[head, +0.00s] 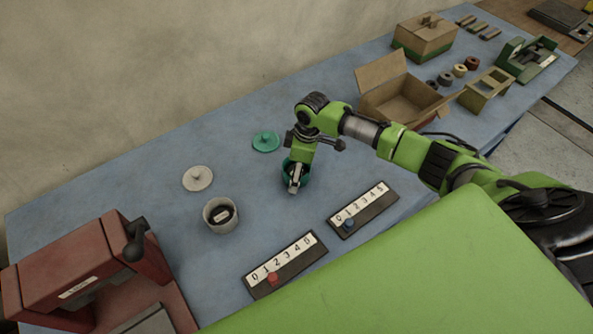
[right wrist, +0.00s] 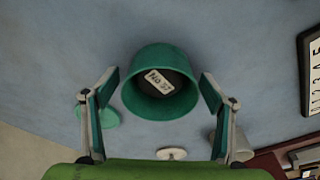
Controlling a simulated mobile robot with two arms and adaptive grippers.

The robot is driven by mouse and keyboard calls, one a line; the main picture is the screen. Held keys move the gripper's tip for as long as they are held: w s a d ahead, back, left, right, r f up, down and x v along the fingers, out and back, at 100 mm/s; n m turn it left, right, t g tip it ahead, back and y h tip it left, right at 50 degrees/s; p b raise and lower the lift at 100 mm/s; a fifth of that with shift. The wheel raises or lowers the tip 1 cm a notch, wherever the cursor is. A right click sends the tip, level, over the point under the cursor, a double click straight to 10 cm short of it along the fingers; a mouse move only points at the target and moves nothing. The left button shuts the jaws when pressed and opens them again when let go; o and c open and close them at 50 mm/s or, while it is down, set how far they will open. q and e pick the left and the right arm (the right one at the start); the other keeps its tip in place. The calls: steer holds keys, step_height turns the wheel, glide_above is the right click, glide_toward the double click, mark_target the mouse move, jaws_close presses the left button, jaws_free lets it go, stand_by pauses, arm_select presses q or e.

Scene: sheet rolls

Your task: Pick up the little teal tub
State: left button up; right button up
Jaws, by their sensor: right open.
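The little teal tub (right wrist: 160,57) stands on the blue table. In the right wrist view its open mouth faces the camera, with a dark content bearing a white label. My right gripper (right wrist: 160,77) is open, with one finger on each side of the tub and gaps visible between fingers and wall. In the head view the gripper (head: 294,184) is low over the tub (head: 306,180) and hides most of it. My left gripper is in neither view.
A teal lid (head: 266,141), a white lid (head: 198,178) and a white tub (head: 220,216) are nearby. Two number strips (head: 286,264) (head: 362,209) lie in front. A red machine (head: 95,265) stands at left, an open cardboard box (head: 398,99) behind right.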

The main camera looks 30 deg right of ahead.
steer(key=c, duration=1.2)
steer(key=shift+c, duration=0.2)
